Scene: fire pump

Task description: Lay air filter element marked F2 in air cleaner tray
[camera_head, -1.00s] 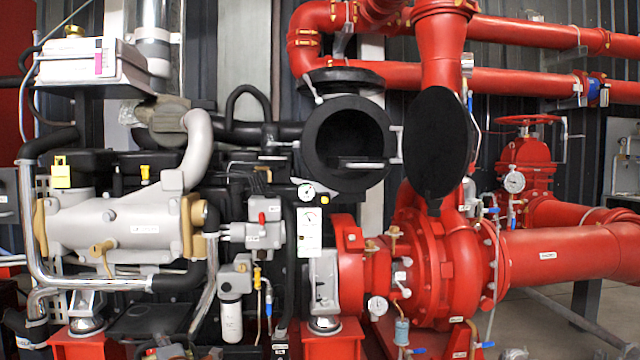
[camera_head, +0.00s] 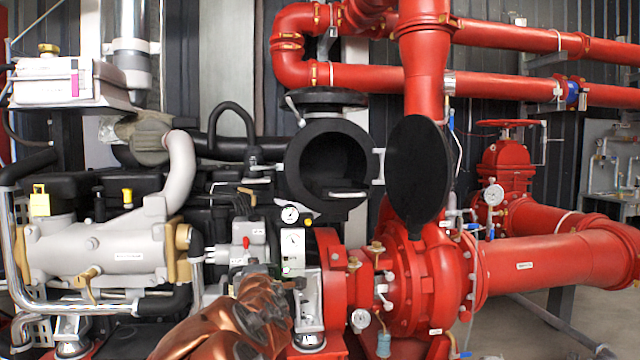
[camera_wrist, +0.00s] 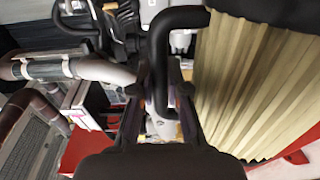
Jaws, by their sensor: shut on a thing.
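A pleated beige filter element (camera_wrist: 255,85) with black end caps fills the right side of the wrist view. My gripper (camera_wrist: 160,95) is shut on its black bent handle (camera_wrist: 162,45), which runs between the two fingers. No F2 mark shows on the visible side. In the head view the air cleaner is a round black housing (camera_head: 296,165) with its mouth open. A tray (camera_head: 340,193) shows low inside the mouth, with nothing seen on it. The round black lid (camera_head: 418,175) stands swung open to the right. My gripper and the element are outside the head view.
The grey and black engine (camera_head: 100,252) lies left of the housing. Red pump pipes (camera_head: 425,75) rise behind the lid, and the red pump body (camera_head: 420,285) is below it. A gauge (camera_head: 290,214) sits just under the housing. The space before the open mouth looks clear.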

